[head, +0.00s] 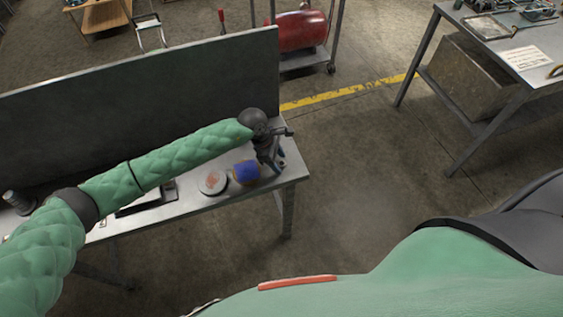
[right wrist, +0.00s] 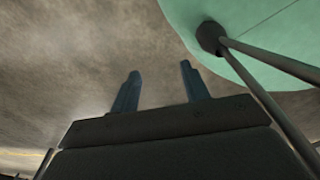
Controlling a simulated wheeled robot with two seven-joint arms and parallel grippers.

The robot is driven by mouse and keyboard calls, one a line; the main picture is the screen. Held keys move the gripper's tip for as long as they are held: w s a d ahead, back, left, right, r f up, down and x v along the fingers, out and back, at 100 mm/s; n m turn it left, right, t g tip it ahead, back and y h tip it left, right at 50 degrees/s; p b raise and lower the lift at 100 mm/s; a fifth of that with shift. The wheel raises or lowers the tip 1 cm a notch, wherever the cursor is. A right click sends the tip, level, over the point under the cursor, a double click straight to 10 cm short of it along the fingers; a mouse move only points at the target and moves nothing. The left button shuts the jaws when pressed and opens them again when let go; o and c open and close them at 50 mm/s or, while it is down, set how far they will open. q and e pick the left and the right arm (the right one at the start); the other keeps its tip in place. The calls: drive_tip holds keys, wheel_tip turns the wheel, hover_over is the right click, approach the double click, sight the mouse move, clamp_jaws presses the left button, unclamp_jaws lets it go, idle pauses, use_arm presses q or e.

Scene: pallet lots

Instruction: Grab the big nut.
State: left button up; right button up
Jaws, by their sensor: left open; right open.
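I cannot make out a big nut for certain in either view. My left gripper (head: 276,169) is open, pointing down at the right end of the grey metal table (head: 215,201). Whatever lies between or just behind its fingers is too small and covered to tell. My right gripper (right wrist: 158,82) is open and empty in the right wrist view, with bare concrete floor beyond its fingers.
A blue and orange roll (head: 246,172) and a round tin (head: 213,182) stand just left of the left gripper. A tall dark panel (head: 130,95) backs the table. Another workbench (head: 490,45) stands at the upper right. The floor between is clear.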

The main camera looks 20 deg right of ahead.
use_arm(q)
drive_tip(key=c, duration=1.1)
drive_tip(key=shift+r, duration=0.1)
